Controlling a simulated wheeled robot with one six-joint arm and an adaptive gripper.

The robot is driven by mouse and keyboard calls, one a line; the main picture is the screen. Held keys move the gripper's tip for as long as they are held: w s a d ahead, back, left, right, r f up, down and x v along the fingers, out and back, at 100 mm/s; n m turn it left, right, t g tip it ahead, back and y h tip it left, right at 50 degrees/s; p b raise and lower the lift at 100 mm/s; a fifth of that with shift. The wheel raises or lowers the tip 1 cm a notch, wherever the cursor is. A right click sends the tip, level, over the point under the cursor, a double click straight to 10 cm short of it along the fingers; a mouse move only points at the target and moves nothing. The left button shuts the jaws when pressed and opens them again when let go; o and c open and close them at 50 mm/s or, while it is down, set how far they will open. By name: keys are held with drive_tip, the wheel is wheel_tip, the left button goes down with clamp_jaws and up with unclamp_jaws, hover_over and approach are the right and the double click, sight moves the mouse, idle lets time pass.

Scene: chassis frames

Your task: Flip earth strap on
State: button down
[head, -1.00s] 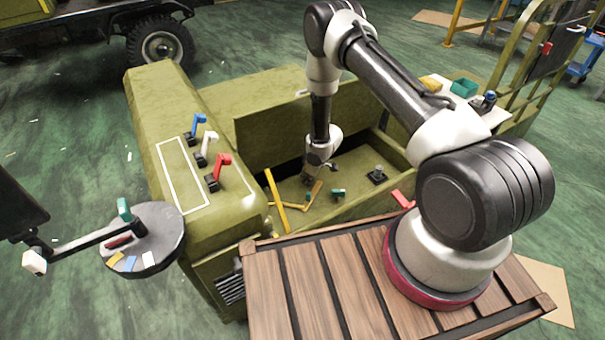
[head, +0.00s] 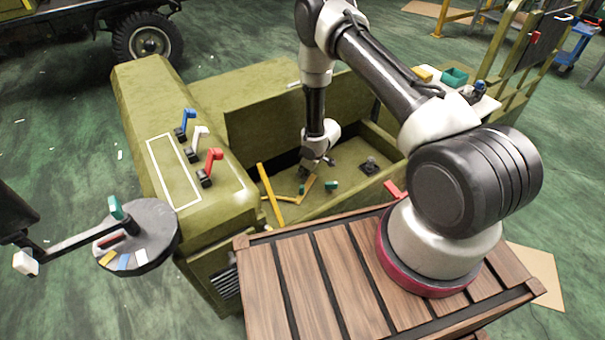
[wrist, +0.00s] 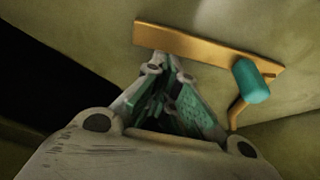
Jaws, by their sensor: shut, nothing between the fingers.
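An orange strip (head: 309,184) lies in the open green bay of the vehicle in the head view. It also shows in the wrist view (wrist: 200,42), with a teal grip (wrist: 251,82) near its right end and a thin bent orange piece below. I take this to be the earth strap, but no label shows. My gripper (wrist: 171,62) is shut and empty. Its tips are at the near edge of the strip, left of the teal grip; I cannot tell whether they touch. In the head view my gripper (head: 304,174) is low in the bay, beside the strip.
A yellow bar (head: 270,193) stands slanted at the bay's left. A teal knob (head: 331,186) and a black-based switch (head: 369,166) are to the right. Blue (head: 187,122), white (head: 197,140) and red (head: 211,164) levers stand on the green hood. The bay's walls surround my gripper.

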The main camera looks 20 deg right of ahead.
sight(312, 179)
drive_tip(key=shift+d, duration=0.1)
drive_tip(key=shift+s+d+m+t+h, duration=0.2)
drive_tip(key=shift+s+d+m+h, duration=0.1)
drive_tip(key=shift+s+d+m, duration=0.55)
drive_tip(key=shift+s+d+m+t+h, duration=0.3)
drive_tip(key=shift+d+m, duration=0.35)
drive_tip(key=shift+m, duration=0.5)
drive_tip(key=shift+s+d, duration=0.5)
drive_tip(key=shift+s, duration=0.25)
drive_tip(key=w, duration=0.1)
drive_tip(key=w+a, duration=0.1)
drive_tip(key=w, duration=0.2)
drive_tip(key=shift+a+r, duration=0.15)
drive_tip(key=shift+r, duration=0.25)
drive_tip(key=v, duration=0.9)
drive_tip(key=shift+s, duration=0.3)
